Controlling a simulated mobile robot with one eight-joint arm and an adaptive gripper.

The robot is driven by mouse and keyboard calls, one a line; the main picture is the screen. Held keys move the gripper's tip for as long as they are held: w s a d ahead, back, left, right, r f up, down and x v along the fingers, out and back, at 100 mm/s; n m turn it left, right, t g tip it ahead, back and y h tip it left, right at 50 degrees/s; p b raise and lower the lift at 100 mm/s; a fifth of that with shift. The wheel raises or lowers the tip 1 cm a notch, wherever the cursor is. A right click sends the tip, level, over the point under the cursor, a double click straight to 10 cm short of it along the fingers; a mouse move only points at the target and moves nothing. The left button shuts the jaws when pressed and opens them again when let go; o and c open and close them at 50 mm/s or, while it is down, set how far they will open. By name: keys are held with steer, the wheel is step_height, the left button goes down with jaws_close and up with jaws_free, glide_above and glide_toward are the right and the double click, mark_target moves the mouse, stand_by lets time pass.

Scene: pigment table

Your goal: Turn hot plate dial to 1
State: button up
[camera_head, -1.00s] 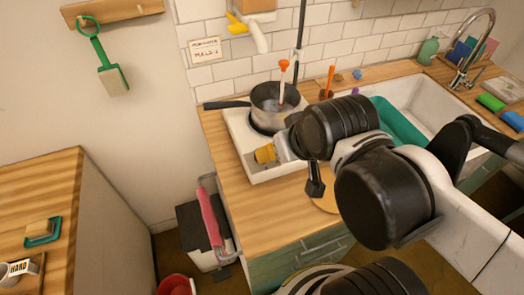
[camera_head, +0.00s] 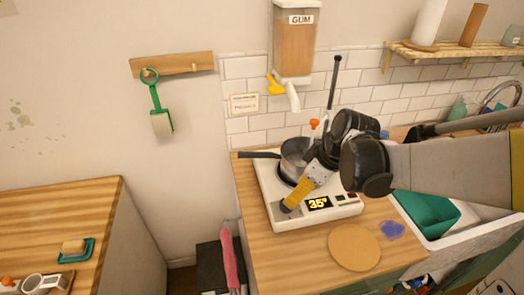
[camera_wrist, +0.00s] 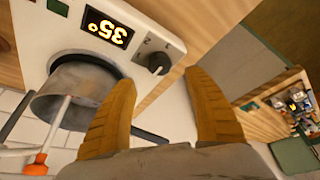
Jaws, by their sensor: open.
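The white hot plate (camera_head: 335,215) stands on the wooden counter, its lit display (camera_head: 319,203) reading 35°. The display shows upside down in the wrist view (camera_wrist: 108,27). The black dial (camera_wrist: 158,63) sits on the panel beside the display, with small marks around it; its setting is too small to read. My gripper (camera_wrist: 161,80) has its two yellow fingers apart, with the dial just beyond and between their tips. In the head view my gripper (camera_head: 294,200) points down at the panel's front left. Contact with the dial cannot be told.
A grey pot (camera_head: 295,158) stands on the burner, its handle to the left and an orange-topped stick in it. A round wooden board (camera_head: 354,247) and a blue smear (camera_head: 392,230) lie in front. The sink with a green tub (camera_head: 425,212) is at right.

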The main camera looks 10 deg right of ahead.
steer(key=b+x, duration=0.2)
steer(key=x, duration=0.5)
steer(key=shift+w+f, duration=0.15)
steer(key=shift+f, duration=0.15)
steer(key=c, duration=1.2)
